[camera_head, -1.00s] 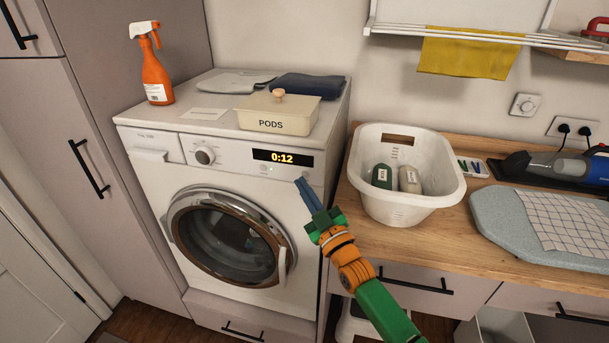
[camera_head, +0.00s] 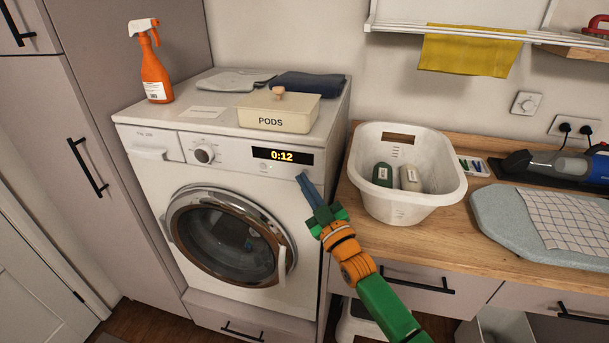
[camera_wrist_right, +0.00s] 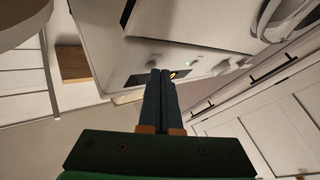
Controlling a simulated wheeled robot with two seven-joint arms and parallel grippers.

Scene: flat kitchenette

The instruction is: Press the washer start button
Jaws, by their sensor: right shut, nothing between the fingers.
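The white washer (camera_head: 150,180) stands at the left with its round door (camera_head: 228,236) shut. Its display (camera_head: 283,156) is lit and reads 0:12. Small marks or buttons (camera_head: 264,166) show below the display; I cannot tell which is the start button. My right gripper (camera_head: 301,178) is shut and empty, its fingertips at the panel just below the display's right end. I cannot tell whether they touch it, and they hide the spot behind them. My left gripper is not in view.
A pods box (camera_head: 278,112), folded cloths (camera_head: 308,83) and an orange spray bottle (camera_head: 154,72) sit on the washer. A white basket (camera_head: 430,205) with two bottles stands on the wooden counter (camera_head: 430,237), right of my gripper. Space before the washer door is clear.

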